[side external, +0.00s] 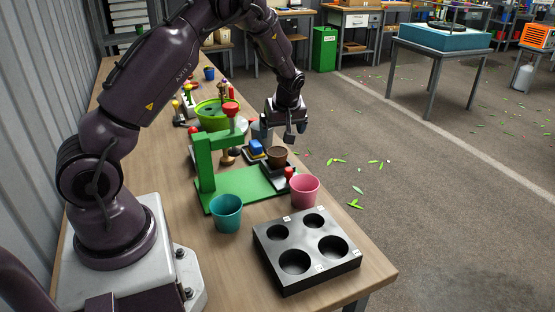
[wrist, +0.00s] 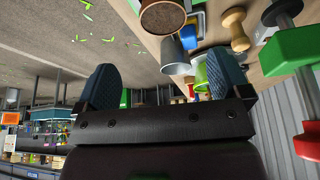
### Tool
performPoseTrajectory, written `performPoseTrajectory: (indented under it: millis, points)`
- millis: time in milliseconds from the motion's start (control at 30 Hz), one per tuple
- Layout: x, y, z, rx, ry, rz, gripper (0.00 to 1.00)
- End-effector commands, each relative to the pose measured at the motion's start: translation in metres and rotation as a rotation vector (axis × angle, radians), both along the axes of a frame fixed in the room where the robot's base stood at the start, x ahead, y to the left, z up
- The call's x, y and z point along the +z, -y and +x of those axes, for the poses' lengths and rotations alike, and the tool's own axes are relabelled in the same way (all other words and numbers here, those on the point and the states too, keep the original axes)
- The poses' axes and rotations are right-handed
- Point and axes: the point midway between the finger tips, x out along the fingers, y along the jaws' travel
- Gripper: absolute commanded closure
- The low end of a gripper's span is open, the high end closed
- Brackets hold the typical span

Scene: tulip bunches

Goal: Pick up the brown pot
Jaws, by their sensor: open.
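The brown pot (side external: 277,156) stands upright on a dark tray near the right edge of the bench, beside the green stand. In the wrist view a brown round thing at the top edge, likely the brown pot (wrist: 162,16), is cut off by the frame. My gripper (side external: 278,138) hangs just above and behind the brown pot in the side view. Its two blue-grey fingers show spread wide in the wrist view (wrist: 163,78), with nothing between them. The brown pot lies outside the fingers.
A green stand with a red knob (side external: 204,160) rises left of the pot. A pink pot (side external: 304,191), a teal pot (side external: 226,214) and a black block with several holes (side external: 345,262) stand nearer the camera. A green bowl (side external: 212,113) stands behind.

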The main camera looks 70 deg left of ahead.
Motion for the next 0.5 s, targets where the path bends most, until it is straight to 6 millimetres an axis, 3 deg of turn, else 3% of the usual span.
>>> performPoseTrajectory:
  millis: [200,500]
  points:
    - [-0.036,-0.015,0.002,-0.001,-0.004,0.0,0.05]
    - [-0.061,-0.022,0.0,-0.002,-0.005,-0.001,0.05]
